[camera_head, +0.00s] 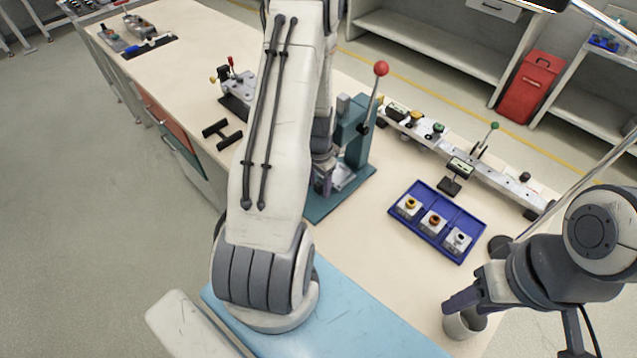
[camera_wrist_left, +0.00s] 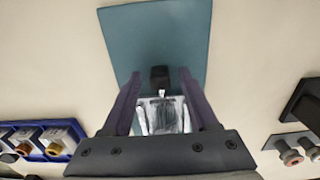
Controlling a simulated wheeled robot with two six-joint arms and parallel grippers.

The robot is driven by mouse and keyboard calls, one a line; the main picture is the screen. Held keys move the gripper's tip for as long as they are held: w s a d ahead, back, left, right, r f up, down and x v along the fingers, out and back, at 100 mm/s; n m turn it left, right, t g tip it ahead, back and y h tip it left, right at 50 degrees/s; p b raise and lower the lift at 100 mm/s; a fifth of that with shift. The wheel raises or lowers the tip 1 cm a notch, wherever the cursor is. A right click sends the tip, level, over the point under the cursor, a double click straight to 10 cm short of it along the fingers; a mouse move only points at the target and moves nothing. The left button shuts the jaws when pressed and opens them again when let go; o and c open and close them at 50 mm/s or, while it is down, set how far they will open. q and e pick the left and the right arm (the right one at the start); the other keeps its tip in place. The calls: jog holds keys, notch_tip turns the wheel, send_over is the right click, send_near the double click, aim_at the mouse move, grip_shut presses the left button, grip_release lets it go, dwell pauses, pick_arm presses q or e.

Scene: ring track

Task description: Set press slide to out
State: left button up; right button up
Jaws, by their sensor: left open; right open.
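The press (camera_head: 357,140) is a teal stand on a teal base plate (camera_head: 322,208), with a red-knobbed lever. Its slide (camera_head: 346,177) is a pale metallic piece low on the press, partly hidden by my left arm. In the left wrist view the slide (camera_wrist_left: 165,116) lies between my purple fingers, with a dark block (camera_wrist_left: 160,78) just beyond it. My left gripper (camera_head: 322,185) is open around it, also in the left wrist view (camera_wrist_left: 158,78); I cannot tell whether the fingers touch it. My right gripper (camera_head: 462,302) is open by a grey cup (camera_head: 465,324), away from the press.
A blue tray (camera_head: 418,233) with several small blocks lies right of the press. A long rail fixture (camera_head: 490,180) runs behind it. A black T-shaped piece (camera_head: 222,134) and a small clamp device (camera_head: 236,84) lie left. A light blue mat (camera_head: 345,315) covers the near edge.

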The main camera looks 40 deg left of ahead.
pick_arm(q)
jog(key=shift+f, duration=0.15)
grip_shut()
jog(key=shift+a, duration=0.1)
dwell(1.3)
